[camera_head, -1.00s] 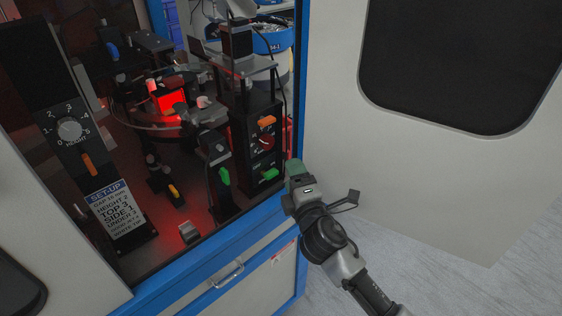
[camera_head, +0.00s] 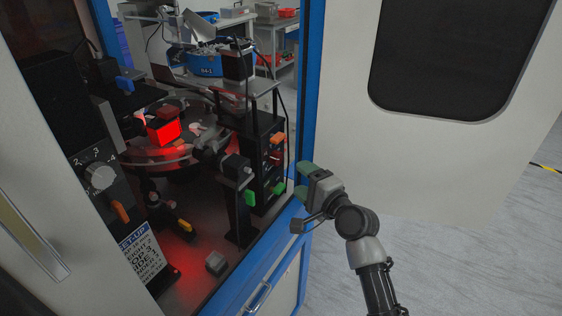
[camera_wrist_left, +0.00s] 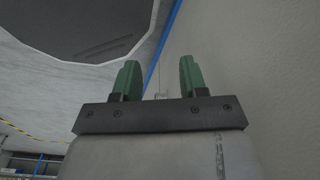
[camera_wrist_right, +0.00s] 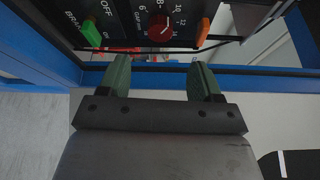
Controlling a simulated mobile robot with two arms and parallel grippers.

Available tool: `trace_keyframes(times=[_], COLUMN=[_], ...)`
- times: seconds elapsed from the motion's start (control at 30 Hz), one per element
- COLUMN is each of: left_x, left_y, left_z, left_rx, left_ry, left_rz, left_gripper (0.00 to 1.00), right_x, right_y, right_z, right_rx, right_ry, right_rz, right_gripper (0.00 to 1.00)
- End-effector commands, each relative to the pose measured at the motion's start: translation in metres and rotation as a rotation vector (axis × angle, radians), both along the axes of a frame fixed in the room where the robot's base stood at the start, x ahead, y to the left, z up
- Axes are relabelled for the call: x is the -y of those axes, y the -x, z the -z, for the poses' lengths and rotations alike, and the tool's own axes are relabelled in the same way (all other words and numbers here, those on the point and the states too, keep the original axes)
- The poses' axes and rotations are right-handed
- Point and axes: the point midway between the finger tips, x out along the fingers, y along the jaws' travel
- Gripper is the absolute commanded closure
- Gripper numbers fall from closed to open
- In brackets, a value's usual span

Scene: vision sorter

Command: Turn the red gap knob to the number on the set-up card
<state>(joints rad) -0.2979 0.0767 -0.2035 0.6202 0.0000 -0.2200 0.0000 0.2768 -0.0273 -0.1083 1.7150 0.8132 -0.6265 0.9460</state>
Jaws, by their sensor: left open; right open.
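The red gap knob (camera_wrist_right: 160,27) is on a black panel with a number scale in the right wrist view, between a green lever (camera_wrist_right: 91,33) and an orange lever (camera_wrist_right: 203,32). In the head view the knob (camera_head: 274,158) is small on the black box. My right gripper (camera_head: 303,180) is at the cabinet's blue frame, apart from the knob; its fingers (camera_wrist_right: 160,78) are open and empty, pointing toward the panel. The set-up card (camera_head: 141,255) is at lower left, partly cut off by the cabinet's edge; its text is not clearly legible. My left gripper (camera_wrist_left: 160,80) is open and empty, facing pale walls.
The blue door frame (camera_head: 309,90) stands right beside my right gripper. An open pale door (camera_head: 430,150) stands at right over free floor.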

Motion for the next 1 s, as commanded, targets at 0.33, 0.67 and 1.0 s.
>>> trace_keyframes(times=[0.33,0.67,1.0], left_x=[0.002,-0.005,-0.005], left_y=[0.002,0.001,0.002], left_z=[-0.010,-0.010,-0.010], left_rx=[-0.002,-0.002,-0.002], left_ry=[0.003,-0.006,-0.006], left_rz=[0.000,-0.004,-0.004], left_gripper=[0.57,0.57,0.57], right_x=[-0.035,-0.048,-0.048], right_y=[-0.055,-0.077,-0.077], right_z=[0.000,0.003,0.003], right_rx=[0.002,0.004,0.004], right_ry=[0.003,0.006,0.006], right_rz=[-0.001,0.000,0.000], right_gripper=[0.35,0.35,0.49])
